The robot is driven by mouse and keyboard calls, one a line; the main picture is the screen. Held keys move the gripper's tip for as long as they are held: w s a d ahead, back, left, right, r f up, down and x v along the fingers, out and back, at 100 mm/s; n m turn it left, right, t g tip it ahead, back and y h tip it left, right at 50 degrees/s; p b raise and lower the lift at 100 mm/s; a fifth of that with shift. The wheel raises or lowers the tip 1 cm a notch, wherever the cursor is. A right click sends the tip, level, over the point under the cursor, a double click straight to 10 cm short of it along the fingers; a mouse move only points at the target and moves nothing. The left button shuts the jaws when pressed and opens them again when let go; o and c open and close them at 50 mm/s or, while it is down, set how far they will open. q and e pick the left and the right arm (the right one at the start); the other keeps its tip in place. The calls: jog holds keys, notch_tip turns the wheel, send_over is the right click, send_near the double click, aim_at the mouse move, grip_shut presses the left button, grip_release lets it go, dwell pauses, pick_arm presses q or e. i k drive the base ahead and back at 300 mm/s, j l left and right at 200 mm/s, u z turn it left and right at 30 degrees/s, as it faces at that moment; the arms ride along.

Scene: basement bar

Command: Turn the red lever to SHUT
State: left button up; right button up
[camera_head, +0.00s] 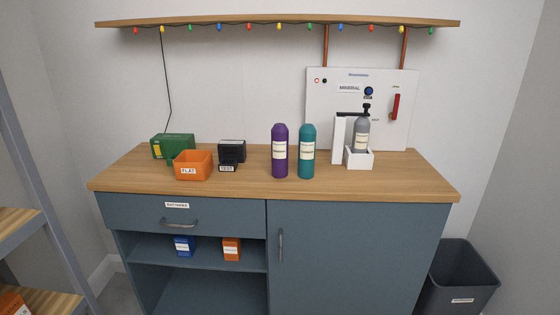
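The red lever (396,107) is on the right side of a white wall panel (325,120) behind the counter. It stands roughly upright, tilted slightly. Small labels sit above and below it; the upper one is too small to read surely, and the lower one is partly hidden by the grey bottle. The panel also has a "MINERAL" label and a dark blue knob (368,91). Neither of my grippers shows in the head view.
A grey bottle (361,135) in a white holder (358,160) stands in front of the panel, left of the lever. Purple (279,150) and teal (306,150) bottles stand further left. The counter's right end (415,180) is clear. A dark bin (460,275) stands at right.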

aim_at(393, 116)
jog(key=i+l+z, duration=0.25)
jog(key=i, duration=0.2)
jog(key=i+l+z, duration=0.25)
jog(key=i, duration=0.2)
jog(key=i+l+z, duration=0.1)
